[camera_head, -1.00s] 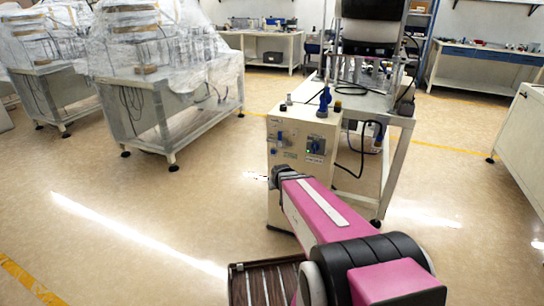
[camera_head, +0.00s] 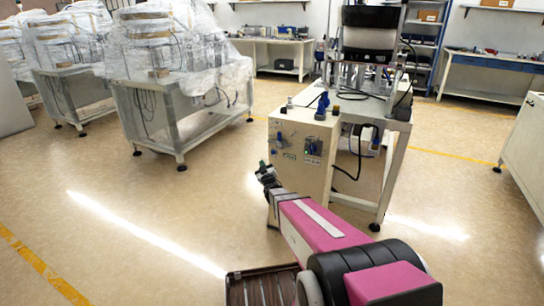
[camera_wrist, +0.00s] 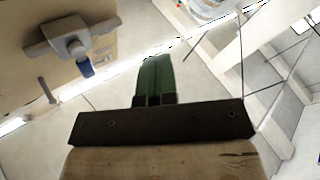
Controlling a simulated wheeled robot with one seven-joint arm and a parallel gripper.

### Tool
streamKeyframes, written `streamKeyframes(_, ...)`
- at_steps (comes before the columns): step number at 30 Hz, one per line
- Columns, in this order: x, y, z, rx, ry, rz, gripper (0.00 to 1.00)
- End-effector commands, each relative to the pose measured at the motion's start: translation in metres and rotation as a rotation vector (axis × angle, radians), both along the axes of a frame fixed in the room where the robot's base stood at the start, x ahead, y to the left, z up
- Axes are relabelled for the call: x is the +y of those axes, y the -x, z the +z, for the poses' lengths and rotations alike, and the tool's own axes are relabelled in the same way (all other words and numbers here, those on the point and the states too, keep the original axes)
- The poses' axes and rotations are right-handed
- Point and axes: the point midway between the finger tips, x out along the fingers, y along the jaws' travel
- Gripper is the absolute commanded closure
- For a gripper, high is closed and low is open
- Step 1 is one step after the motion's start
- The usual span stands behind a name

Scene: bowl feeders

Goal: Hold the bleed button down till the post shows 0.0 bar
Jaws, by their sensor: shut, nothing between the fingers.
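The post (camera_head: 300,165) is a beige cabinet, with dark and blue fittings and a small green light on its front. No pressure figure can be read, and I cannot tell which fitting is the bleed button. A grey fitting with a blue end (camera_wrist: 76,47) stands out from a beige panel at the upper left of the wrist view. My gripper (camera_head: 262,166) is in front and to the left of the post. Its green fingers (camera_wrist: 154,66) are together and empty, apart from the blue-ended fitting in the wrist view.
A metal-framed table (camera_head: 388,165) with equipment and a hanging black cable stands right behind the post. Plastic-wrapped bowl feeder tables (camera_head: 170,135) stand at the left. A white cabinet (camera_head: 525,150) stands at the right edge. The floor at front left is clear.

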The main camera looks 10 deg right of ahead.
Motion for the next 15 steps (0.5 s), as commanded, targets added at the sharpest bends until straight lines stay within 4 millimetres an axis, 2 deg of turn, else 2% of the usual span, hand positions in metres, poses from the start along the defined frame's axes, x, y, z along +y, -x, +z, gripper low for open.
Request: streamKeyframes(15, 0.0017, -0.0010, 0.0025, -0.049, 0.007, 0.006, 1.00)
